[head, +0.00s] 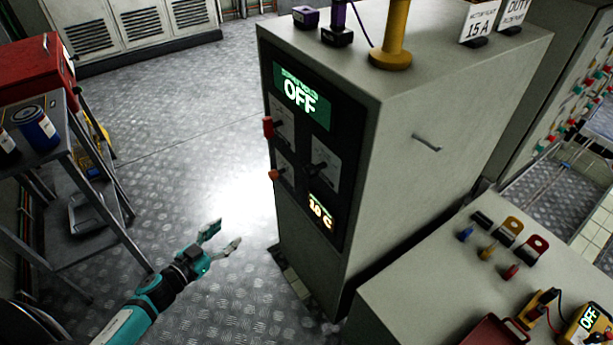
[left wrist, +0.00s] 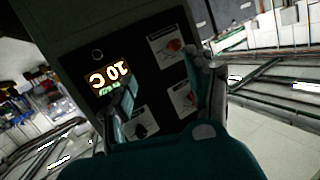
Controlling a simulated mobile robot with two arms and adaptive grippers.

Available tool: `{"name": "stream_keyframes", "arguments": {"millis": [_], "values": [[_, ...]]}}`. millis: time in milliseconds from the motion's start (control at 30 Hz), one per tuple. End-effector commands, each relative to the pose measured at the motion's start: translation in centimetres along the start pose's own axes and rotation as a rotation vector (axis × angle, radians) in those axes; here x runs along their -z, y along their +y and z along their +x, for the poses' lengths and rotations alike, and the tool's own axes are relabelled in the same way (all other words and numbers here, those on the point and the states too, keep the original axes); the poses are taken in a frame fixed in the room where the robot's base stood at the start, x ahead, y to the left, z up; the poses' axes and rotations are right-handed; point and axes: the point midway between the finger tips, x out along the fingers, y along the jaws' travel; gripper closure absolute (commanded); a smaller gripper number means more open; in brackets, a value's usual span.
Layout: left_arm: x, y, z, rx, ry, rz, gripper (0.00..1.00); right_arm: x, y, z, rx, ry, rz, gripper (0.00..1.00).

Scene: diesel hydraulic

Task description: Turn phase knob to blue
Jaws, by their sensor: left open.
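A grey cabinet carries a black control panel (head: 346,146) with several knobs on white plates. A red knob (head: 268,127) is at upper left, an orange knob (head: 273,175) below it, and a black knob (head: 315,168) to the right. I cannot tell which is the phase knob, and no blue mark is readable. My left gripper (head: 223,236) is open and empty, low in front of the panel and apart from it. In the left wrist view the panel appears upside down between and beyond my fingers, with the black knob (left wrist: 140,130) near the lower left.
A green OFF display (head: 300,97) tops the panel and an orange temperature display (head: 320,212) sits low. A step ladder with a blue can (head: 36,126) and red toolbox (head: 38,72) stands at left. A bench (head: 430,270) with padlocks is at right. The floor between is clear.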

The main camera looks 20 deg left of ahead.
Motion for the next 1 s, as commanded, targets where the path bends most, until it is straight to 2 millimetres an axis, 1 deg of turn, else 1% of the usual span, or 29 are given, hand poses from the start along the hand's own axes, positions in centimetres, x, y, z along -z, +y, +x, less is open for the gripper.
{"name": "stream_keyframes", "arguments": {"millis": [33,100,200,300,367,433,567,1000], "values": [[4.3,0.6,0.2,-0.075,0.091,0.039,0.45,-0.6,0.8,0.9,-0.009,-0.008,0.001,0.38],[9.5,1.8,-0.1,-0.172,0.179,0.079,0.45,-1.0,1.1,1.3,-0.014,-0.014,0.004,0.38],[14.3,3.7,-1.1,-0.284,0.25,0.126,0.45,-1.5,1.1,1.6,-0.015,-0.019,0.005,0.38],[16.7,5.1,-1.8,-0.353,0.28,0.154,0.45,-1.7,1.1,1.8,-0.014,-0.023,0.005,0.38],[17.5,5.6,-1.9,-0.373,0.288,0.163,0.45,-1.8,1.2,1.8,-0.015,-0.023,0.004,0.38],[18.0,5.9,-1.6,-0.381,0.293,0.166,0.45,-1.8,1.2,1.7,-0.015,-0.023,0.003,0.38],[18.7,6.6,-0.1,-0.381,0.296,0.167,0.45,-1.7,1.1,1.4,-0.013,-0.022,-0.001,0.38],[21.1,10.2,8.5,-0.379,0.297,0.164,0.45,-0.8,0.3,0.2,-0.004,-0.01,-0.001,0.38]]}}
